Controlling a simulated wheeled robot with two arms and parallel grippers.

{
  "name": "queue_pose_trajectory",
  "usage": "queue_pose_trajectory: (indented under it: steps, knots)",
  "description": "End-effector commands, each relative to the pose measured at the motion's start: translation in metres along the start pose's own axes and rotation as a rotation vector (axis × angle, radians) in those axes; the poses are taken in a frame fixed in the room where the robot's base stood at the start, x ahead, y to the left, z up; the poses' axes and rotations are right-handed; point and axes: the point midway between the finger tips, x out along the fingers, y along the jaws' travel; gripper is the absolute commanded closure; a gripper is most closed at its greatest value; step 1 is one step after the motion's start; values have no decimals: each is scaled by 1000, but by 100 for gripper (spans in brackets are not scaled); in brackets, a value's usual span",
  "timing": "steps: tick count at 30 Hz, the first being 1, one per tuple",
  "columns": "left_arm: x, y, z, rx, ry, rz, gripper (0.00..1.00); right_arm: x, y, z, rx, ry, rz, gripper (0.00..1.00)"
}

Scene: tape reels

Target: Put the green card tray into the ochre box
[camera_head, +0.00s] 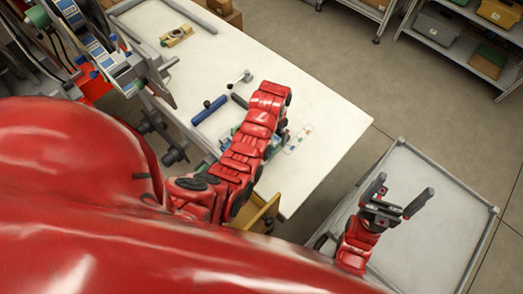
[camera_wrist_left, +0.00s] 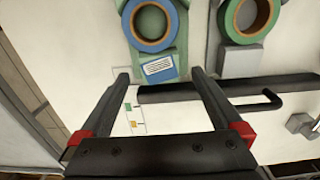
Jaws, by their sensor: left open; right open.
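In the left wrist view a green tray (camera_wrist_left: 172,72) holds a blue-rimmed tape reel (camera_wrist_left: 152,24) and a white-and-blue card (camera_wrist_left: 160,68). My left gripper (camera_wrist_left: 160,76) is open above the table, its fingertips either side of the tray's near end, with nothing held. In the head view my left arm hides most of this spot and the gripper itself. An ochre box (camera_head: 262,216) stands by the table's front edge, partly hidden by my arm. My right gripper (camera_head: 401,192) is open and empty over the grey-framed platform on the right.
A second reel, green-rimmed (camera_wrist_left: 247,20), lies right of the tray. The grey-framed platform (camera_head: 425,240) looks bare. Shelves with bins stand far right.

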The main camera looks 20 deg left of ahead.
Motion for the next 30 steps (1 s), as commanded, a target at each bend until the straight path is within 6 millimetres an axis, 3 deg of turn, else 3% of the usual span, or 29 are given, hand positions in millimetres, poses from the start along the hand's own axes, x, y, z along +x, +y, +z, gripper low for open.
queue_pose_trajectory:
  steps: [1,9,18,30]
  knots:
    - [0,0,0,0,-3,2,0,9,0,-2,0,0,0,6]
    - [26,0,0,0,-1,1,0,16,1,-3,0,0,0,6]
    - [28,0,-1,0,1,0,2,16,1,-3,0,0,0,6]
    - [28,0,-1,0,1,0,74,16,1,-3,0,0,0,6]
